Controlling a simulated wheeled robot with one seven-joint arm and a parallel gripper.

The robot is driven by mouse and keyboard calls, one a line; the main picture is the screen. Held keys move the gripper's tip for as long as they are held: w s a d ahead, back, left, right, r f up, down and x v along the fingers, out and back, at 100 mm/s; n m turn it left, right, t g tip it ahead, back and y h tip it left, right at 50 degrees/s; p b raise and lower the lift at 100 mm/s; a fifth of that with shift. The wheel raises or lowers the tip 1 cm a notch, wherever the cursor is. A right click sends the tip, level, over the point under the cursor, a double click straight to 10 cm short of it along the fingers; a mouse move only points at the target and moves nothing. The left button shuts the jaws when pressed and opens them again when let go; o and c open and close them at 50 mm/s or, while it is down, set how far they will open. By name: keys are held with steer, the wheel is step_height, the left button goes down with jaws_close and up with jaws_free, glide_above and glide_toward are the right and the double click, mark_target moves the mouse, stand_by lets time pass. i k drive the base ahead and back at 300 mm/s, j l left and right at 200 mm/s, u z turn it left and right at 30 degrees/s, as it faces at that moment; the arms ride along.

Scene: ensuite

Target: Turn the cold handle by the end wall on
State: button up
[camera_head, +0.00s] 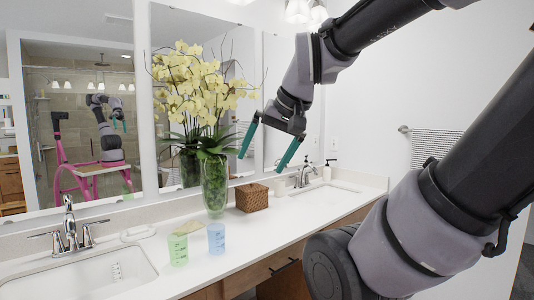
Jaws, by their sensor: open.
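The far faucet (303,177) stands behind the far sink (327,191), close to the end wall. It is silver and small in view. Its handles are too small to tell which is the cold one or how far it is turned. My gripper (260,162) hangs above the counter, in the picture left of the far faucet, with its two teal fingers spread and pointing down. It appears empty and apart from the faucet.
A vase (214,185) of yellow orchids and a woven box (251,198) stand near the gripper. A green cup (178,250) and blue cup (216,238) stand in front. A soap bottle (327,171) is beside the far faucet. A near faucet (70,225) is at left.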

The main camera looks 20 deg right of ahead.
mark_target(85, 226)
steer(key=i+j+u, duration=0.45)
steer(key=i+u, duration=0.15)
steer(key=i, duration=0.2)
